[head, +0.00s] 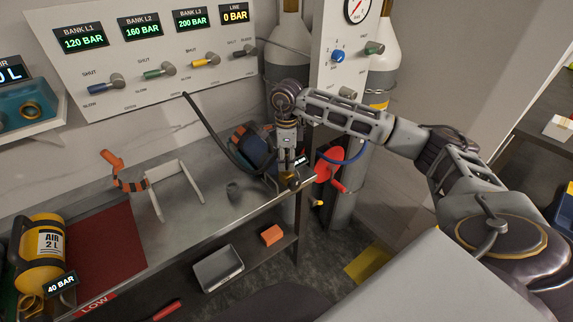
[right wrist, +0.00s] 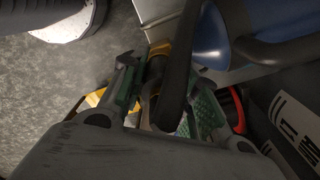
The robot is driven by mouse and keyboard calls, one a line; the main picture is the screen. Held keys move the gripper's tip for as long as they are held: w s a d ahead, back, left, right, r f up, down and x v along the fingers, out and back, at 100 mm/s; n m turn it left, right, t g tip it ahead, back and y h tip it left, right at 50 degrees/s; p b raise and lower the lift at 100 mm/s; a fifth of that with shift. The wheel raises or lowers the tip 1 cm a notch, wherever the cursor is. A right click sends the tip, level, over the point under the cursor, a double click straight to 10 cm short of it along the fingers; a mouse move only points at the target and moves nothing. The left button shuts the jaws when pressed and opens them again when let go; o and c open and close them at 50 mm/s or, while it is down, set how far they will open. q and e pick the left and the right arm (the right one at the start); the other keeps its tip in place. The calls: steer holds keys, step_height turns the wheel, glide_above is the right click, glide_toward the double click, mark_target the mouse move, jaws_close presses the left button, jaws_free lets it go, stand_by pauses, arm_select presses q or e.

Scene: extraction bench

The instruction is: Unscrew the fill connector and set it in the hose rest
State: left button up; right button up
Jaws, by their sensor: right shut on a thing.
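My right gripper (head: 289,178) points down at the right front corner of the bench, beside a blue cylinder (head: 243,141) lying there. It is shut on the brass-coloured fill connector (head: 291,179), mostly hidden by the fingers. In the right wrist view the green-padded fingers (right wrist: 160,100) sit either side of the black hose (right wrist: 178,75). Whether the connector is still threaded is hidden. My left gripper is not in view.
A red wheel (head: 328,163) is just right of the gripper. The bench's middle is clear.

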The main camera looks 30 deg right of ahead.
steer(key=shift+n, duration=1)
steer(key=o, duration=1.2)
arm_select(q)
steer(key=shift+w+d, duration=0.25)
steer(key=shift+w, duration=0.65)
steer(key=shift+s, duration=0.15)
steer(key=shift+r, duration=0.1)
